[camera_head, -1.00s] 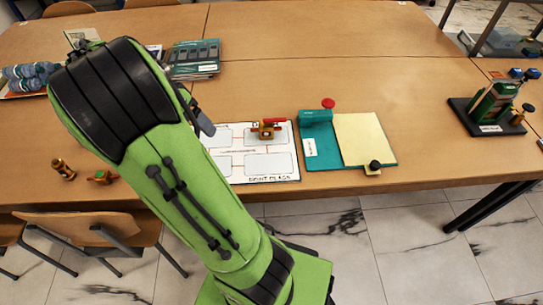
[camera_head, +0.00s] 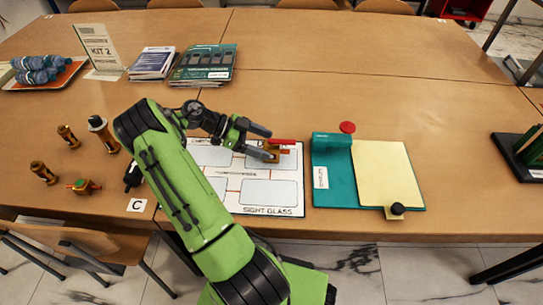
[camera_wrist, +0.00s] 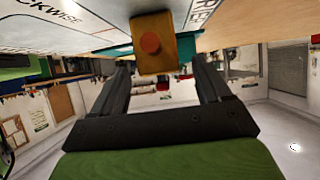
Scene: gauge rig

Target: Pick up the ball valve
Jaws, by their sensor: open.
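The ball valve (camera_head: 284,142) has a brass body and a red lever. It sits on the white printed board (camera_head: 268,211), in the upper right part. My gripper (camera_head: 271,146) is at the valve from the left, its fingers low over the board and partly hiding the brass body. In the wrist view, the valve's brass end (camera_wrist: 153,45) with a round orange-red face shows between and just beyond the two open fingers of my gripper (camera_wrist: 160,64). I cannot tell whether the fingers touch it.
Booklets (camera_head: 204,64) lie behind. The table's back right is clear.

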